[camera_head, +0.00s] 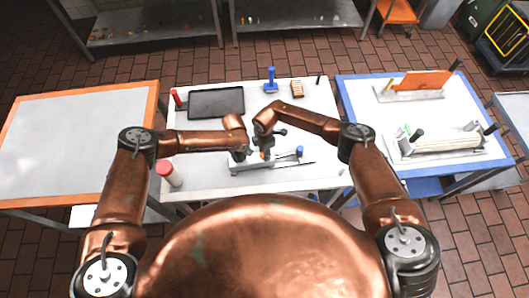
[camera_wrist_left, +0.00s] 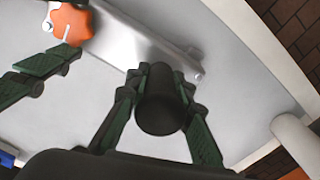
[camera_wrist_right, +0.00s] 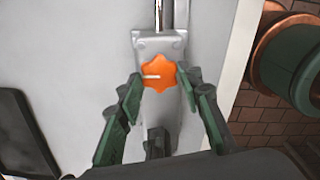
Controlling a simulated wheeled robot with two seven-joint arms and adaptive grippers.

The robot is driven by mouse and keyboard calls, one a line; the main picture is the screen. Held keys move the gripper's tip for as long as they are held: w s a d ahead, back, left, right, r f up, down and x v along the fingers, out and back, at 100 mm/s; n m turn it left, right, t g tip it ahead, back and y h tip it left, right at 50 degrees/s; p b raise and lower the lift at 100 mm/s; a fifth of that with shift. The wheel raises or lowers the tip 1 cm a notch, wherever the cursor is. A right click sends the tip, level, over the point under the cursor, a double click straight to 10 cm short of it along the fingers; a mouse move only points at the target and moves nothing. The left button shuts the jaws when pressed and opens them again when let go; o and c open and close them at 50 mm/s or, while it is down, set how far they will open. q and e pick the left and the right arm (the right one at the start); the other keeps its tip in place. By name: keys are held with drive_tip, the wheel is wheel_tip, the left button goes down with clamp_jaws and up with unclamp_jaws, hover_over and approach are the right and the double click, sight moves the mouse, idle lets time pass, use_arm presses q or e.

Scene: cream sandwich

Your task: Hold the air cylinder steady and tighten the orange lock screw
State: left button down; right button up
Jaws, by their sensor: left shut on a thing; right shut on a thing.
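The air cylinder (camera_head: 250,166) is a long grey metal body lying on the middle white table. It has an upright black round part (camera_wrist_left: 160,105), seen in the left wrist view. My left gripper (camera_wrist_left: 160,84) is shut around that black part from above. The orange lock screw (camera_wrist_right: 155,73) is a lobed knob on top of the grey body, and it also shows in the left wrist view (camera_wrist_left: 72,24). My right gripper (camera_wrist_right: 162,82) has its fingertips closed on either side of the orange knob. In the head view, both grippers largely hide the cylinder's top.
A black tray (camera_head: 216,102), red bottle (camera_head: 177,98), blue tool (camera_head: 271,80) and brown block (camera_head: 297,88) stand behind on the table. A red-capped white container (camera_head: 169,174) stands at front left. The left table (camera_head: 75,140) is bare; the right table holds other fixtures (camera_head: 440,143).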

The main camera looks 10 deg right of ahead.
use_arm(q)
drive_tip(key=shift+s+a+f, duration=0.1)
drive_tip(key=shift+a, duration=0.05)
use_arm(e)
drive_tip(key=shift+w+d, duration=0.1)
drive_tip(key=shift+d, duration=0.05)
drive_tip(key=o, duration=1.2)
drive_tip(key=shift+c, duration=0.2)
wheel_tip(320, 180, up, 12)
use_arm(q)
drive_tip(key=c, duration=1.5)
unclamp_jaws()
